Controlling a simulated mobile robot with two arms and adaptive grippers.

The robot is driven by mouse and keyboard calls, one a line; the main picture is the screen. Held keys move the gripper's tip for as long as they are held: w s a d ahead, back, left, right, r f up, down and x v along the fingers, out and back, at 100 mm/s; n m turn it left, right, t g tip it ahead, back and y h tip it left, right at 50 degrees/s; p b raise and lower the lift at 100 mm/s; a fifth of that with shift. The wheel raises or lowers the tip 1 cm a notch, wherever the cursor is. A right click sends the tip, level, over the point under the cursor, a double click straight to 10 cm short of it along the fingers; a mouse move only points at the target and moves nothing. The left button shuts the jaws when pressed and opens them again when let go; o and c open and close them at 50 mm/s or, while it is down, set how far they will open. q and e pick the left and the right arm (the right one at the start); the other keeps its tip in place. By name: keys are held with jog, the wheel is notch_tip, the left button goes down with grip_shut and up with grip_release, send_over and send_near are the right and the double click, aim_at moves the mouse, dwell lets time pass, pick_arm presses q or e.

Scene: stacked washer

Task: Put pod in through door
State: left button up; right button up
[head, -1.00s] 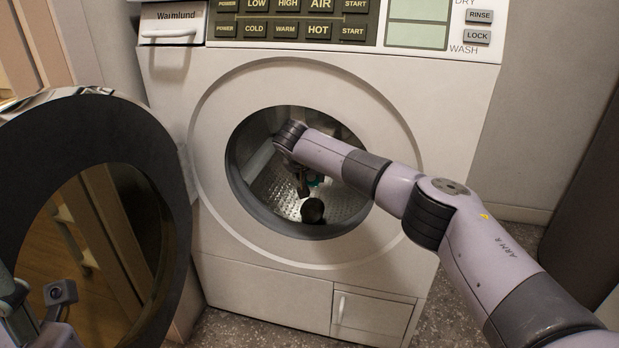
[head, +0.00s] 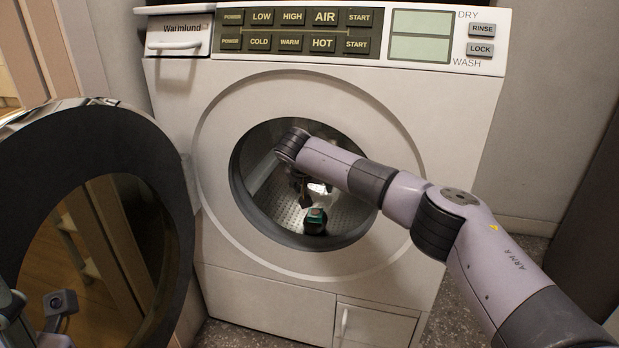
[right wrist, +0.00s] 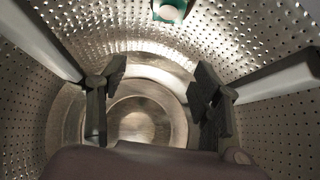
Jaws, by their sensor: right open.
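The pod (head: 315,221) is a small teal block with a dark face. It lies inside the drum of the washer, near the front lip of the round door opening. It also shows at the top edge of the right wrist view (right wrist: 172,9), with a pale round patch. My right gripper (head: 304,192) is inside the drum, behind and above the pod. In the right wrist view its two dark fingers (right wrist: 157,88) stand wide apart with nothing between them. At the lower left of the head view, grey parts of my left arm show; its fingers cannot be made out.
The round washer door (head: 95,130) stands open at the left, with a dark rim and glass. The washer front (head: 260,290) surrounds the opening, and my right arm crosses its right side. The perforated drum wall (right wrist: 260,40) is close around the gripper.

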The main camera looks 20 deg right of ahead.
jog(key=v, duration=1)
jog(key=shift+s+r, duration=0.15)
jog(key=shift+s, duration=0.1)
jog(key=shift+a, duration=0.2)
